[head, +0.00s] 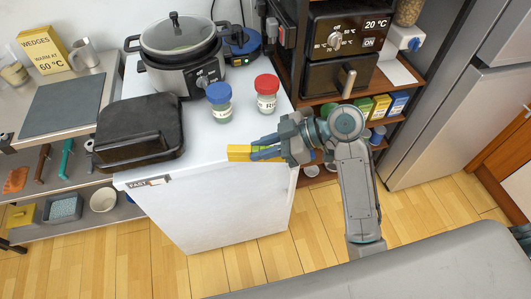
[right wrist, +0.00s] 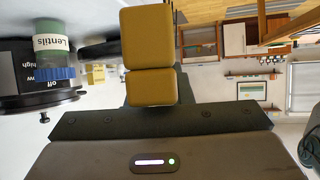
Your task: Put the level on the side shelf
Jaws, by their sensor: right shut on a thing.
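The level is a yellow bar (head: 238,153) with a green part near its middle. My right gripper (head: 265,148) is shut on it near the front right edge of the white counter. I cannot tell whether the level touches the counter top. In the right wrist view, yellow blocks of the level (right wrist: 151,40) show at the top centre. A metal side shelf (head: 85,130) stands at the left, with an upper and a lower board. A brown shelf unit (head: 405,100) stands at the right under the oven. My left gripper is not in view.
On the white counter (head: 205,160) stand a blue-lidded jar (head: 219,104), a red-lidded jar (head: 266,95), a pot cooker (head: 180,55) and a black lidded pan (head: 138,135).

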